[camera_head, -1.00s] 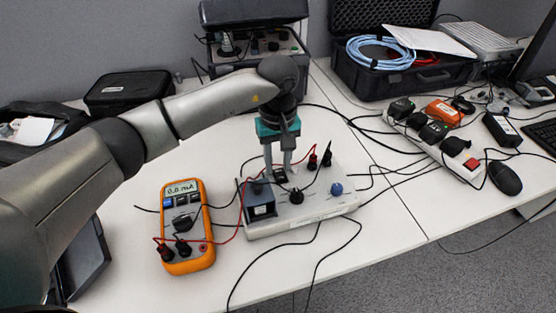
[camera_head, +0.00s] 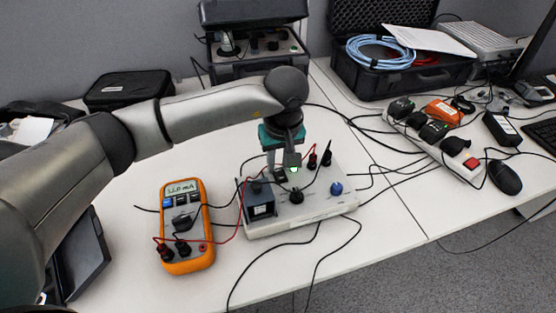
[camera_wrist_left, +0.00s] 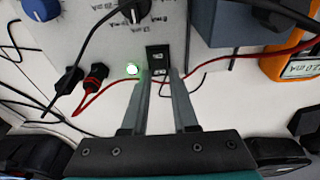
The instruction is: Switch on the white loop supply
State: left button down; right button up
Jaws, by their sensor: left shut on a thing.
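The white loop supply (camera_head: 322,207) is a low box on the table, with a blue knob (camera_head: 336,189), a black knob (camera_head: 297,196) and a black rocker switch (camera_wrist_left: 157,57). My left gripper (camera_head: 282,172) points down onto its top. In the left wrist view, my left gripper's fingertips (camera_wrist_left: 161,73) are at the two sides of the switch, shut on it. A green lamp (camera_wrist_left: 132,69) beside the switch is lit. The orange multimeter (camera_head: 187,228) to the left reads about 12.0 mA. My right gripper is not in view.
Red and black leads run from the multimeter to the supply and a dark blue box (camera_head: 259,200) on it. A power strip (camera_head: 432,140), mouse (camera_head: 504,178) and open black case (camera_head: 400,83) lie right. Bare white tabletop (camera_head: 380,228) is at the front.

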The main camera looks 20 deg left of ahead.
pick_arm(q)
jog(key=shift+s+t, duration=0.1)
jog(key=shift+t, duration=0.3)
jog(key=c, duration=0.7)
grip_release()
jog(key=shift+d, duration=0.1)
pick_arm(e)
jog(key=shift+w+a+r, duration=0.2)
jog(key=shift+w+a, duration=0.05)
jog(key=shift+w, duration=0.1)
pick_arm(q)
jog(key=shift+r, duration=0.1)
jog(key=shift+r, duration=0.2)
jog(key=p+v, duration=0.2)
jog(key=v, duration=0.4)
jog(key=shift+s+d+r, duration=0.1)
jog(key=shift+d+r, duration=0.1)
jog(key=shift+r, duration=0.1)
jog(key=w+a+p+v, duration=0.1)
jog(key=w+p+v, duration=0.1)
jog(key=v, duration=0.6)
send_over(281, 177)
jog(key=s+d, duration=0.1)
jog(key=s, duration=0.1)
jog(key=shift+d, duration=0.1)
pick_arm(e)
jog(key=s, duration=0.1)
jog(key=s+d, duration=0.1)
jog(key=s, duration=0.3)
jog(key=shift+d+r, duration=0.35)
